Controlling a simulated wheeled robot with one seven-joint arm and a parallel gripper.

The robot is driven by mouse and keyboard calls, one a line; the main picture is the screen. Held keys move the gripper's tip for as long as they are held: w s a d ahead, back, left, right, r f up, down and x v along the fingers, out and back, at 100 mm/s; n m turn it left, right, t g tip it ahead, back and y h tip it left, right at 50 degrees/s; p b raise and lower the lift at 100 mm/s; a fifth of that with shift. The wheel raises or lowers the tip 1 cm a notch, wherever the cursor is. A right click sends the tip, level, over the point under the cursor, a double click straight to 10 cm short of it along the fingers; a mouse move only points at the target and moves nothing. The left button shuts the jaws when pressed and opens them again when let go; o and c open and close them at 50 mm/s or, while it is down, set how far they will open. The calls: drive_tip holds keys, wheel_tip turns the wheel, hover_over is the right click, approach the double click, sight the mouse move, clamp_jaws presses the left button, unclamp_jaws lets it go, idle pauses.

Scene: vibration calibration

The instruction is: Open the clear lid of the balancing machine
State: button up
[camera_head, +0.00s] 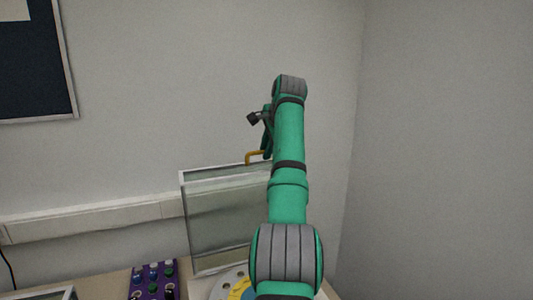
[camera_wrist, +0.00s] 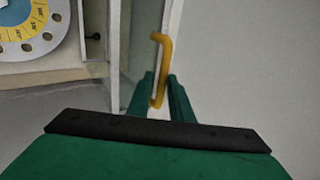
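The clear lid (camera_head: 215,215) of the balancing machine stands raised, roughly upright, in the head view; my arm covers its right part. Its yellow handle (camera_head: 250,157) sticks out at the lid's top edge. In the wrist view the handle (camera_wrist: 158,60) is a yellow bar on the lid's pale frame. My gripper (camera_wrist: 161,77) has its two green fingers apart, with the lower end of the handle between them and a gap showing. The balancing machine's white dial disc with yellow and blue scale (camera_wrist: 45,30) shows at upper left. My fingertips are mostly hidden in the head view.
A purple panel with several knobs (camera_head: 153,282) sits on the table left of the machine. A white wall rail (camera_head: 90,220) runs behind the lid. A dark framed board (camera_head: 35,60) hangs at upper left. The wall space above the lid is clear.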

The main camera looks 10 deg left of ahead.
drive_tip(key=v, duration=0.8)
drive_tip(key=shift+d+r, duration=0.3)
drive_tip(key=shift+d, duration=0.15)
